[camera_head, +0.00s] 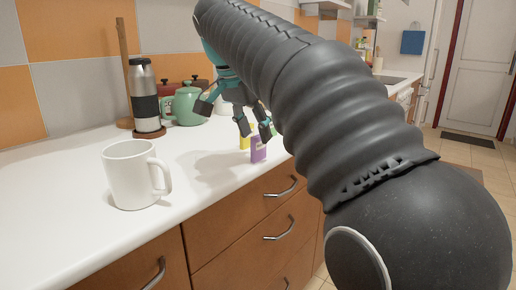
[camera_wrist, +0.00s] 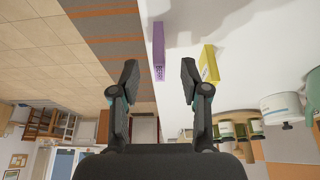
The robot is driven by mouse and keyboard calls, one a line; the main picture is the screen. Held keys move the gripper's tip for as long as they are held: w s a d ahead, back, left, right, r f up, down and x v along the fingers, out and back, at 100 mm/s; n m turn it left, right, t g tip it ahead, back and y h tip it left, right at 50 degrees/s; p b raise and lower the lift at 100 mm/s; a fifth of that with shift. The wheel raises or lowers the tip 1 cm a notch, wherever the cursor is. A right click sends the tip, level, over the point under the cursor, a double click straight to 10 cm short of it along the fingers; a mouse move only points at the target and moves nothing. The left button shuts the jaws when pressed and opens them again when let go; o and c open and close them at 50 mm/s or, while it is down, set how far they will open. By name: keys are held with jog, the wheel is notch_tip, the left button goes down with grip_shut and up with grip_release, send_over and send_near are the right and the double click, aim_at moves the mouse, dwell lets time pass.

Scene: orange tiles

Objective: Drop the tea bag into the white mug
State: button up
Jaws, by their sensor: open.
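The white mug (camera_head: 128,178) stands upright on the counter at the left, its handle to the right. A small purple packet (camera_head: 258,152) stands near the counter's front edge, with a yellow packet (camera_head: 244,142) just behind it. Both show in the wrist view, the purple packet (camera_wrist: 158,50) ahead of the gap between my fingers and the yellow packet (camera_wrist: 209,64) to its right. I cannot tell which packet is the tea bag. My gripper (camera_head: 254,127) is open and empty above the packets; its spread fingers (camera_wrist: 160,77) also show in the wrist view.
A steel and black flask (camera_head: 146,98) and a green teapot (camera_head: 185,104) stand at the back by the tiled wall. Drawers (camera_head: 240,235) lie below the counter's front edge. The counter between mug and packets is clear.

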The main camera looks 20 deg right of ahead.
aim_at(258, 136)
jog(key=shift+x, duration=2.55)
jog(key=shift+d, duration=0.2)
jog(key=shift+r, duration=0.1)
jog(key=c, duration=0.8)
jog(key=shift+c, duration=0.2)
jog(key=shift+r, duration=0.1)
notch_tip(258, 136, up, 4)
jog(key=shift+w+f, duration=0.1)
jog(key=shift+f, duration=0.05)
jog(key=s+d+r, duration=0.3)
jog(key=d+r, duration=0.4)
jog(key=d, duration=0.4)
jog(key=shift+d, duration=0.2)
